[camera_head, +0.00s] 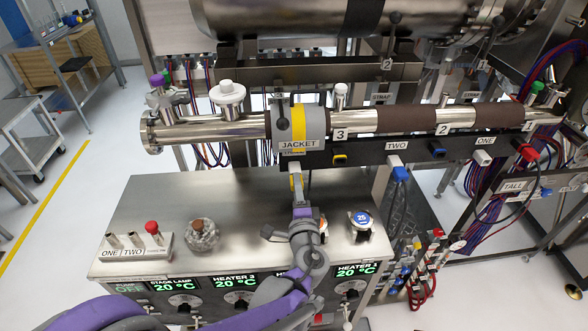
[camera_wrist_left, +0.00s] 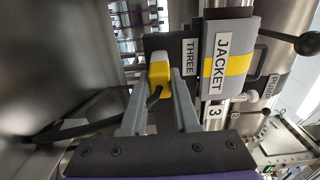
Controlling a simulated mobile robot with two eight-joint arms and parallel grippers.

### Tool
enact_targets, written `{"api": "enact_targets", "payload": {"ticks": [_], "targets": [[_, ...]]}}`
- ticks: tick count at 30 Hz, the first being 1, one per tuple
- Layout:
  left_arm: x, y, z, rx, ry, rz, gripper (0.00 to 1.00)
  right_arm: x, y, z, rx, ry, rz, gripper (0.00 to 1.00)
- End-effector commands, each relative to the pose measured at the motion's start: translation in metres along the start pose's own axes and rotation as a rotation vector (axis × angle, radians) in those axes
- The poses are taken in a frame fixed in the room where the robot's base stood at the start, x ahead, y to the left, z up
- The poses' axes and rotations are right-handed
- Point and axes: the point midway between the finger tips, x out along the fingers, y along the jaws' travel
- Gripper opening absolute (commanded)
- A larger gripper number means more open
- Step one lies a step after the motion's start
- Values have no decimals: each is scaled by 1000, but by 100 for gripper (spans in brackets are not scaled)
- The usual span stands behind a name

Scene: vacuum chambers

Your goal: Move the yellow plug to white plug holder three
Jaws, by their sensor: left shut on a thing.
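The yellow plug (camera_wrist_left: 159,76) is between the two fingers of my left gripper (camera_wrist_left: 158,88), which is shut on it, with a dark cable curving from the plug. In the head view, the plug (camera_head: 297,182) is partly hidden by the gripper (camera_head: 298,194). White plug holder three (camera_head: 294,167) is just above the plug, under the JACKET block. A THREE label (camera_wrist_left: 190,58) shows beside the plug in the wrist view. The plug's top end meets or overlaps the white holder; I cannot tell how deeply it is seated. My right gripper is not in view.
The grey-and-yellow JACKET block (camera_head: 298,125) hangs on the steel tube close above. A blue plug (camera_head: 400,174) sits under white holder two (camera_head: 395,160). White holder one (camera_head: 482,157) is farther right.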

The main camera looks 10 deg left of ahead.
Motion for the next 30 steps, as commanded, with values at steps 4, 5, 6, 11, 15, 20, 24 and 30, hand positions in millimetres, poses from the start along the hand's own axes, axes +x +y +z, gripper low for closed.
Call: {"api": "enact_targets", "payload": {"ticks": [4,5,6,11,15,20,24,30], "targets": [[3,0,0,0,-1,0,0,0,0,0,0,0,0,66],[3,0,0,0,-1,0,0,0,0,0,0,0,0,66],[4,0,0,0,-1,0,31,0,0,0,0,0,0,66],[3,0,0,0,-1,0,60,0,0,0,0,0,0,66],[3,0,0,0,0,0,64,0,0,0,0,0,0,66],[3,0,0,0,0,0,64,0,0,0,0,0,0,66],[3,0,0,0,0,0,64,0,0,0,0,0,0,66],[-3,0,-1,0,2,0,64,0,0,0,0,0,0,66]]}}
